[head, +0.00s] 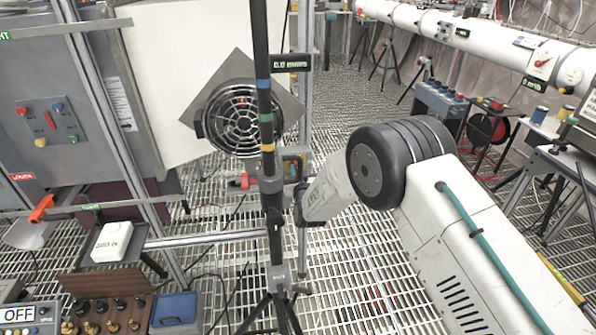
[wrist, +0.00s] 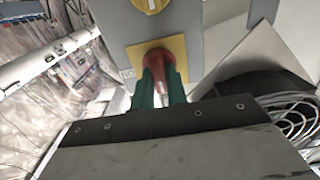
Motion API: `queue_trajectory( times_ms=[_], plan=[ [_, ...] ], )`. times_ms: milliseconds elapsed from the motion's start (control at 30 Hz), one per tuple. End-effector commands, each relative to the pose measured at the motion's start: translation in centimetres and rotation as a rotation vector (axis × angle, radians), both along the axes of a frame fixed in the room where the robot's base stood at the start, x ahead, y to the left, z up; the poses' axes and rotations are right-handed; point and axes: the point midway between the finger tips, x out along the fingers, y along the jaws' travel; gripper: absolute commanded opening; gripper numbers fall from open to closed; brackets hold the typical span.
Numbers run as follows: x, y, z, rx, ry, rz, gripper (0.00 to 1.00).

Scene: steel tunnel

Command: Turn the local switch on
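In the wrist view, a red switch handle (wrist: 157,60) sits on a yellow plate (wrist: 185,52) fixed to a grey panel. A small white label (wrist: 127,75), too small to read, is beside the plate. My gripper (wrist: 160,82) has two green fingers close together, one on each side of the red handle, with red between them. The handle's lower part is hidden by the fingers. In the head view my gripper (head: 301,205) is beside the dark pole, below a small box with coloured parts (head: 295,165). Its fingertips are not clear there.
A dark pole with coloured bands (head: 264,100) on a tripod (head: 278,285) stands close in front of the gripper. A round fan (head: 235,117) is behind it. A yellow knob (wrist: 150,4) is above the red handle. Open grating floor (head: 345,265) lies below my arm.

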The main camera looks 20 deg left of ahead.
Motion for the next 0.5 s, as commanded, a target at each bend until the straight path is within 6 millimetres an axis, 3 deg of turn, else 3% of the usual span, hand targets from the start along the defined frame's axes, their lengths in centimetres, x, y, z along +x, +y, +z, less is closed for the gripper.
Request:
queue_trajectory(
  times_ms=[500],
  plan=[
    [0.08, -0.14, 0.01, 0.113, 0.069, -0.001, 0.00]
  ],
)
